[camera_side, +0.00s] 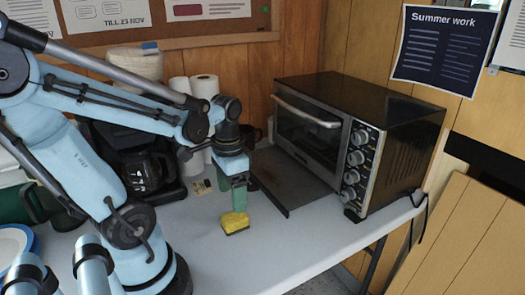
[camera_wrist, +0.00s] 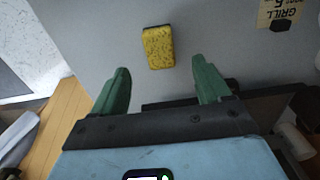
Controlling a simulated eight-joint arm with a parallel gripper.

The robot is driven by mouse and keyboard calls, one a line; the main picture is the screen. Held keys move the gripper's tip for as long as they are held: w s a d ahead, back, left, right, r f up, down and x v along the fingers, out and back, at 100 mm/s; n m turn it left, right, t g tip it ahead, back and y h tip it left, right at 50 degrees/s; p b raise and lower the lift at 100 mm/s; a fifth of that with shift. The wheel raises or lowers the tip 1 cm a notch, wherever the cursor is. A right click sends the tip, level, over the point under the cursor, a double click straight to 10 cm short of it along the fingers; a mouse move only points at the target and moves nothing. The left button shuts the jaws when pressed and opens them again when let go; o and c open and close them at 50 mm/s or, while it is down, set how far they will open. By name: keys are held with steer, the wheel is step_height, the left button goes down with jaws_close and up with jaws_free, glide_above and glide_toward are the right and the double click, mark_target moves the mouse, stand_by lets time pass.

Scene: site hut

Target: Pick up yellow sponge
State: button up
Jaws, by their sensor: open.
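The yellow sponge (camera_side: 235,222) lies on the white table (camera_side: 300,232), in front of the toaster oven. A thin dark layer shows along its lower edge. In the wrist view the sponge (camera_wrist: 158,47) lies ahead of the fingertips, roughly between their lines, with bare table around it. My gripper (camera_side: 236,203) points down close to the sponge in the side view, its green fingers overlapping the sponge's upper edge. In the wrist view my gripper (camera_wrist: 164,77) is open, with nothing between its two green fingers. Whether a finger touches the sponge I cannot tell.
A toaster oven (camera_side: 350,140) stands to the right, with a dark tray (camera_side: 295,180) on the table before it. A coffee maker (camera_side: 145,170) and paper rolls (camera_side: 205,87) stand behind my arm. The table's front right is clear. A printed card (camera_wrist: 278,12) lies beyond the sponge.

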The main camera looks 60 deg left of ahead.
mark_target(234, 217)
steer(key=shift+w+f, duration=0.1)
steer(key=shift+f, duration=4)
steer(key=c, duration=1)
steer(key=shift+r, duration=0.2)
steer(key=shift+r, duration=0.9)
step_height(234, 217, up, 2)
steer(key=shift+d+r, duration=0.1)
steer(key=shift+d, duration=0.05)
steer(key=d+r, duration=0.2)
steer(key=d, duration=0.1)
steer(key=s+d+r, duration=0.1)
steer(key=d+r, duration=0.1)
steer(key=d, duration=0.2)
steer(key=d+r, duration=0.2)
steer(key=d, duration=0.2)
steer(key=shift+s+d+r, duration=0.2)
steer(key=shift+s+r, duration=0.1)
steer(key=shift+s, duration=0.1)
